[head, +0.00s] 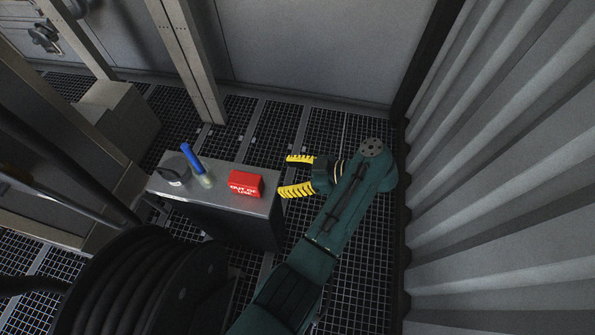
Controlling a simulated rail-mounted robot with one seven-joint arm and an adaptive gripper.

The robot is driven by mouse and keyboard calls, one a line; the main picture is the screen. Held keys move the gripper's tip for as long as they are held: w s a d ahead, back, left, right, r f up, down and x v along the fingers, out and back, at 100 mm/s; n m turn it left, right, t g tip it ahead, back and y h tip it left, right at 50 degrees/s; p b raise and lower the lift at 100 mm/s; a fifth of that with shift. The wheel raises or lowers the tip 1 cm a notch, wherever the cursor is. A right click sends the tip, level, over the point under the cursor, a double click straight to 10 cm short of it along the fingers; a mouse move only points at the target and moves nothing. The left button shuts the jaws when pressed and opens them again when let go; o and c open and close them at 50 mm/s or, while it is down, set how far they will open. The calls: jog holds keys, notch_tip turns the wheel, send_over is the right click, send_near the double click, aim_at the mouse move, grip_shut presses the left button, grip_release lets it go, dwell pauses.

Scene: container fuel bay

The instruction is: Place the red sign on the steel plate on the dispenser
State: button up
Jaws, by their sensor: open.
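The red sign (245,183), with white lettering reading "OUT OF" and a less clear second line, stands on the grey metal top of a dark-sided bench (226,207), near its right end. My gripper (284,175) has two ribbed yellow fingers, spread apart and empty. They point left, just right of the sign and near the bench's right end. No contact with the sign shows, and the finger height above the bench is hard to judge. I cannot tell for certain which surface is the steel plate or which body is the dispenser.
A blue-handled item (193,160) and a dark round item (173,170) stand on the bench left of the sign. A large black hose reel (150,285) is in front. A grey box (118,112) and posts stand behind left. A corrugated wall (500,190) closes the right side.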

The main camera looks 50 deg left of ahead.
jog(key=p+v, duration=0.1)
jog(key=v, duration=0.1)
jog(key=shift+w+d+r, duration=0.15)
jog(key=shift+w+d, duration=0.1)
jog(key=shift+d, duration=0.05)
